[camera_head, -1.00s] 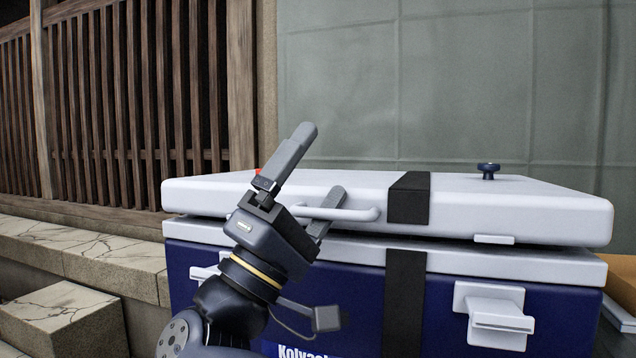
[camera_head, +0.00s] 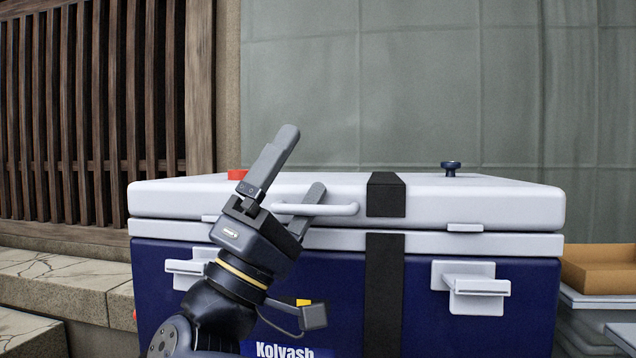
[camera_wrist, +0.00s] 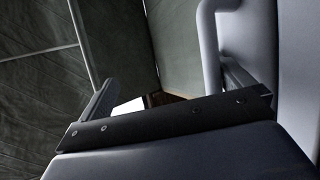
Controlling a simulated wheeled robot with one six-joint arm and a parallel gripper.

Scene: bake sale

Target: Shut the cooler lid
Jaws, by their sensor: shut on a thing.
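The blue cooler (camera_head: 480,322) has a white lid (camera_head: 480,203) lying level along its white rim, with only a thin dark seam between them at the front. A white bar handle (camera_head: 335,209) stands out from the lid's front, left of a black strap. In the wrist view the handle (camera_wrist: 210,45) runs beside the right finger of my gripper (camera_wrist: 165,88). The exact contact is partly hidden.
A dark knob (camera_head: 451,168) and a red object (camera_head: 237,174) show at the lid's top. Latches (camera_head: 478,286) stick out from the cooler's front. A cardboard box (camera_head: 600,268) is at the right. A stone ledge (camera_head: 65,285) and wooden slats stand at the left.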

